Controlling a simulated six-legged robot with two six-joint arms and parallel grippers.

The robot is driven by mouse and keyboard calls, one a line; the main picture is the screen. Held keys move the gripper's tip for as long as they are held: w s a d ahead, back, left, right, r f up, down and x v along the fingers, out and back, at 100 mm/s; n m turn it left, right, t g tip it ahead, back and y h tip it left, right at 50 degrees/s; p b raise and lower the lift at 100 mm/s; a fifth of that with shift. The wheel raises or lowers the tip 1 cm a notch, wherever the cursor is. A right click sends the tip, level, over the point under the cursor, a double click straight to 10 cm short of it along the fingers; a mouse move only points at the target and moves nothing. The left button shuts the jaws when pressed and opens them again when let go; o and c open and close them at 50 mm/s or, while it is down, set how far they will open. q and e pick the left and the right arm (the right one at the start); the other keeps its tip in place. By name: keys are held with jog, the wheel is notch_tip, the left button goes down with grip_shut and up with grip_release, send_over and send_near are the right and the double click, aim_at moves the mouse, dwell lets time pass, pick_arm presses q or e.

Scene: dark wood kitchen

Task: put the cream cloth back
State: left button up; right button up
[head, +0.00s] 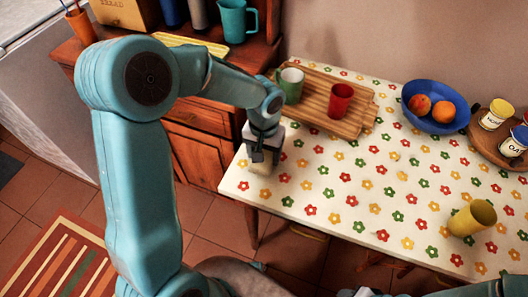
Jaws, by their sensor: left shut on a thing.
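My left gripper (262,158) reaches down over the left end of the flower-patterned table (330,205), near its left edge. It is shut on the cream cloth (261,169), a small pale patch showing just below the fingers. The cloth is hard to tell from the pale tabletop, and most of it is hidden by the gripper. I cannot tell whether it touches the table. My right gripper is not in view.
A wooden board (318,106) with a green mug (291,84) and a red cup (340,100) lies behind my left gripper. A blue fruit bowl (436,120) and a tray with jars stand farther right. A yellow cup (472,218) lies tilted near the front. The middle is clear.

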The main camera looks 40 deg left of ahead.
pick_arm(q)
jog(key=shift+f, duration=0.25)
jog(key=o, duration=1.4)
jog(key=shift+r, duration=0.1)
jog(key=shift+r, duration=0.5)
notch_tip(320, 180, up, 11)
jog(key=shift+r+p, duration=0.15)
jog(key=shift+p, duration=0.7)
